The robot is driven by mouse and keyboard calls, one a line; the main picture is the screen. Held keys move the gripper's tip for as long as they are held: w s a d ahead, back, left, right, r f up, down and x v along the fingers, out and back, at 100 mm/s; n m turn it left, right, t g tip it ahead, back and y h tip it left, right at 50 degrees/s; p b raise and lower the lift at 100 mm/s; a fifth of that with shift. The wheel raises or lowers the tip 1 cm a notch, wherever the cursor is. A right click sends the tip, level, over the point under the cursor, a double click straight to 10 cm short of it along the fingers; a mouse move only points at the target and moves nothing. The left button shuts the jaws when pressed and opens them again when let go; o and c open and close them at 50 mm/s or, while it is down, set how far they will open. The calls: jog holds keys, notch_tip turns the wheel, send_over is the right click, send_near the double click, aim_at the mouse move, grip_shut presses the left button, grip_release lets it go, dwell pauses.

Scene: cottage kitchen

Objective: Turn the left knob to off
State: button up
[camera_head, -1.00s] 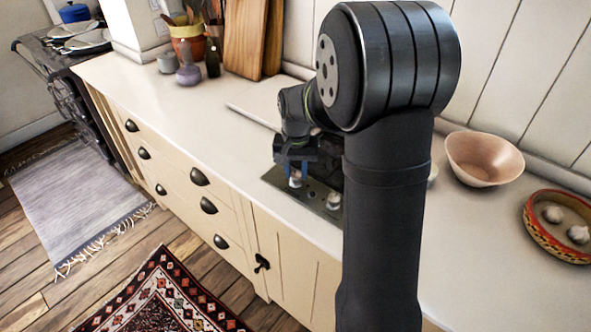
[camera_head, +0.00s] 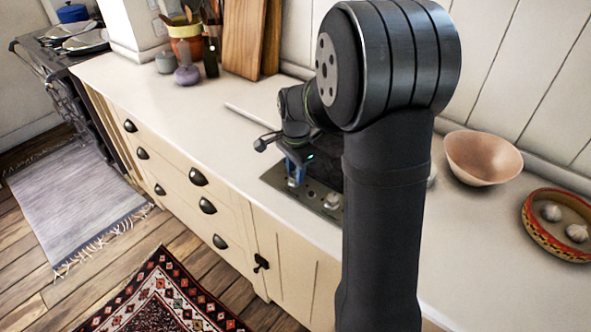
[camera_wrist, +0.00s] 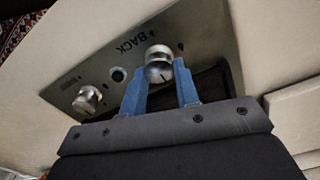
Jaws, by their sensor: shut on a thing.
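The left knob (camera_wrist: 159,60) is a round silver knob on a grey metal panel (camera_wrist: 195,30), with a dark mark on its face. My gripper (camera_wrist: 161,70) has its blue fingers on either side of this knob and is shut on it. In the head view, my gripper (camera_head: 296,172) is over the left part of the panel and mostly hides that knob. The other silver knob (camera_wrist: 88,99) stands free; it also shows in the head view (camera_head: 333,200). The panel has "BACK" lettering, upside down in the wrist view. The off mark cannot be read.
A dark hob area (camera_wrist: 205,85) lies beside the knobs. A pink bowl (camera_head: 483,157) and a red-rimmed dish (camera_head: 528,222) with garlic stand at the right. Utensils and jars stand at the back left. The counter (camera_head: 175,110) left of the panel is clear.

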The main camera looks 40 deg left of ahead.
jog(key=shift+m, duration=0.5)
jog(key=o, duration=1)
jog(key=shift+c, duration=0.2)
jog(key=shift+r, duration=0.15)
notch_tip(320, 180, up, 17)
